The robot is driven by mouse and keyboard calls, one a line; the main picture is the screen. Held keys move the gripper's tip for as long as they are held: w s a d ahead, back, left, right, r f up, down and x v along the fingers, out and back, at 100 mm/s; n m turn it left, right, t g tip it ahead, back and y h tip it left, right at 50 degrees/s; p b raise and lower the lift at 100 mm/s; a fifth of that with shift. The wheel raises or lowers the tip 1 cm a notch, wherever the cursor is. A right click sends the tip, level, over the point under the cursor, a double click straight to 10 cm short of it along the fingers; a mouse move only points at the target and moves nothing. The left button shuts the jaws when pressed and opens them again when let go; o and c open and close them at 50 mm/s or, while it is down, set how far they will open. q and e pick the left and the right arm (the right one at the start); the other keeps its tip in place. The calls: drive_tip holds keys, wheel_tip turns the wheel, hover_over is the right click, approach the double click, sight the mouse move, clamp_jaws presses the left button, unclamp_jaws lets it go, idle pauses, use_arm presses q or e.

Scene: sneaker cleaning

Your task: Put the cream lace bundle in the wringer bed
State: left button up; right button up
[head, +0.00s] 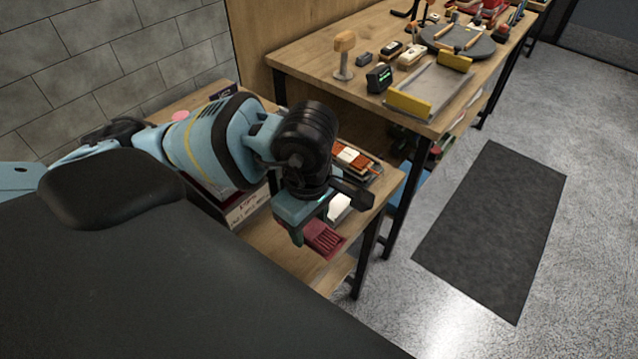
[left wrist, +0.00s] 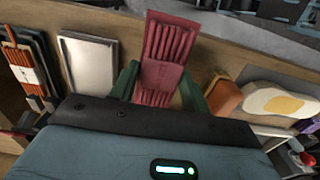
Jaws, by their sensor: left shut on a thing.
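My left gripper (head: 318,226) is over the low wooden side table, shut on a dark red ribbed bundle (head: 324,239). In the left wrist view the bundle (left wrist: 168,45) lies between the green fingers, its strands running lengthwise with a plain band across them. I cannot make out a cream lace bundle for certain. On the high workbench, a grey tray with yellow blocks at its ends (head: 436,87) may be the wringer bed; I cannot tell. My right gripper is not in view.
The workbench (head: 310,52) also holds a wooden-knobbed tool (head: 344,54) and a small black display box (head: 379,78). A dark mat (head: 495,228) covers open floor.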

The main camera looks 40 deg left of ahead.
use_arm(q)
drive_tip(key=w+a, duration=0.2)
drive_tip(key=w, duration=0.2)
drive_tip(key=w+a+f, duration=0.1)
drive_tip(key=w+a, duration=0.1)
drive_tip(key=w, duration=0.2)
drive_tip(key=w+a, duration=0.3)
drive_tip(key=w, duration=0.1)
drive_tip(key=shift+w+f, duration=0.15)
drive_tip(key=shift+w+a, duration=0.1)
drive_tip(key=shift+w+a, duration=0.15)
drive_tip(key=shift+w, duration=0.1)
drive_tip(key=shift+f+p, duration=0.45)
drive_tip(key=shift+f, duration=1.35)
drive_tip(key=shift+f, duration=0.45)
drive_tip(key=shift+f, duration=0.2)
